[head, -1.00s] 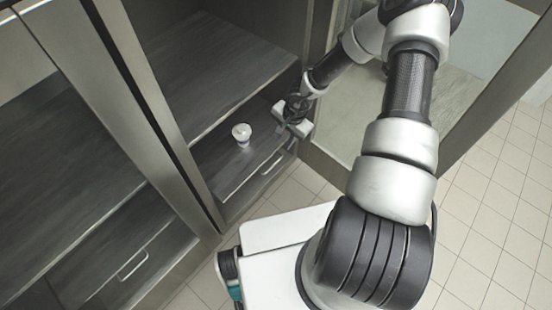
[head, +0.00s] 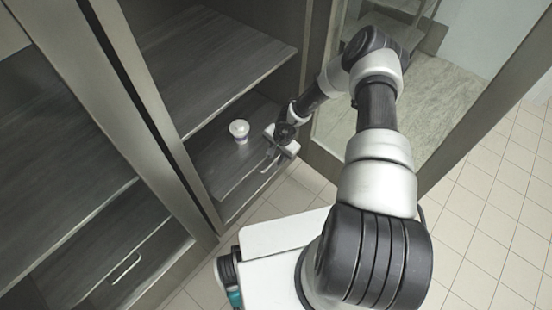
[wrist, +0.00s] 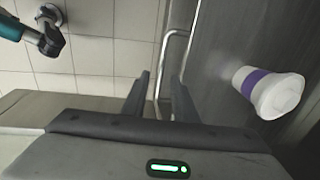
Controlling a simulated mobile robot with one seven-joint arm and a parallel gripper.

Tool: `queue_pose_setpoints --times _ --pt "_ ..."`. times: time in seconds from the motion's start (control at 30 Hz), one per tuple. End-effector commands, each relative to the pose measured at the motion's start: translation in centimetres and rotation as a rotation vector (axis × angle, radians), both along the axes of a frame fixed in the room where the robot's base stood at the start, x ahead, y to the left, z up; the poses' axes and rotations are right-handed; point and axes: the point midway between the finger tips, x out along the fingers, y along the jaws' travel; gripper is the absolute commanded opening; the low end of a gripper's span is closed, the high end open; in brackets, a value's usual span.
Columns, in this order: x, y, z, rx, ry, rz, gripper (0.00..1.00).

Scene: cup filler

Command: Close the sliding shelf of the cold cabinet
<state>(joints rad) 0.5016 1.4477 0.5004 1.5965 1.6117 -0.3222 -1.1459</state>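The sliding shelf (head: 215,165) is the dark lower shelf of the right-hand cabinet bay, with a metal bar handle on its front. A white cup with a purple band (head: 239,130) stands on it; the cup also shows in the wrist view (wrist: 270,92). My gripper (head: 277,150) is at the shelf's front edge, beside the handle. In the wrist view the two dark fingers (wrist: 161,98) are apart, and the handle (wrist: 170,62) runs between or just beyond them. I cannot tell whether they touch it.
A fixed upper shelf (head: 210,65) is above the sliding shelf. A left bay holds another handled drawer (head: 125,265). An open glass door (head: 425,95) stands right of my gripper. The tiled floor (head: 480,200) is clear at the right.

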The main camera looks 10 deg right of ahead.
Motion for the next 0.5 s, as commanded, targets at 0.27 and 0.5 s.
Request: queue_pose_setpoints --times 0.27,0.5 --pt "0.1 0.06 -0.5 -0.001 -0.001 0.001 0.26" --pt "0.09 0.06 -0.49 0.0 0.0 0.001 0.01"
